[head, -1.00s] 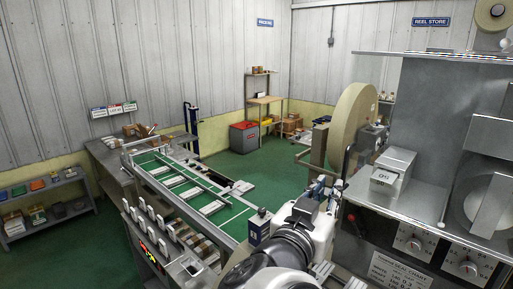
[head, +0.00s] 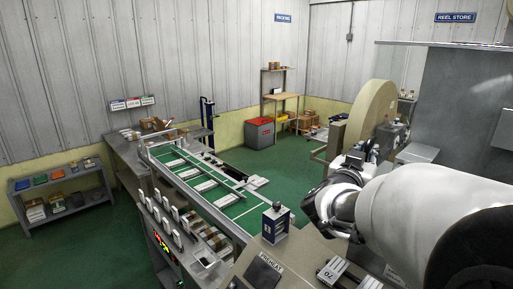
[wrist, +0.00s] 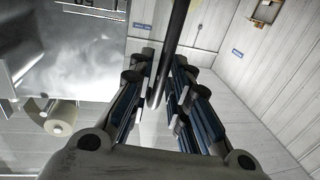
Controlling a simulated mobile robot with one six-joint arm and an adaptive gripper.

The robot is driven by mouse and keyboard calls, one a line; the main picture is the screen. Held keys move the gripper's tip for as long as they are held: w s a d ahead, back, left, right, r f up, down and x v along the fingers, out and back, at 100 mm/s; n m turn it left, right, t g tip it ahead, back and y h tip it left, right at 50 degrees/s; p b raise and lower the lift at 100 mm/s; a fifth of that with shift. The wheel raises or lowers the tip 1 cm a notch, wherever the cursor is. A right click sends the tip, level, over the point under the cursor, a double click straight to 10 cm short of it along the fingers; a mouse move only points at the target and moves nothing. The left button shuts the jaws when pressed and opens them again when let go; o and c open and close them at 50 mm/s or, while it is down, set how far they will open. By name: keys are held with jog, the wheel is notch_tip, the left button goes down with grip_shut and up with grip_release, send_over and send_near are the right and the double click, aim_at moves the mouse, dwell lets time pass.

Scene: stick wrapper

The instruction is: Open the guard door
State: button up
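A dark round bar (wrist: 176,35), which looks like a handle, runs down from the top of the wrist view and ends between the fingers of my gripper (wrist: 160,80). The fingers are apart on either side of the bar, with gaps showing, so I see no firm grip. I cannot clearly make out the guard door panel. A grey mottled machine face (wrist: 75,50) fills the upper left of the wrist view. In the head view my arm covers much of the machine at the right, and the fingers are mostly hidden.
A green conveyor (head: 205,183) runs along the middle. A large tan reel (head: 370,108) stands behind my arm. A control surface marked PREHEAT (head: 264,270) is in front. A white roll (wrist: 60,118) shows at left in the wrist view. Green floor (head: 290,160) is clear beyond the conveyor.

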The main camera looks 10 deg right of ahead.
jog(key=shift+w+d, duration=0.1)
jog(key=shift+d, duration=0.05)
grip_shut()
dwell(0.6)
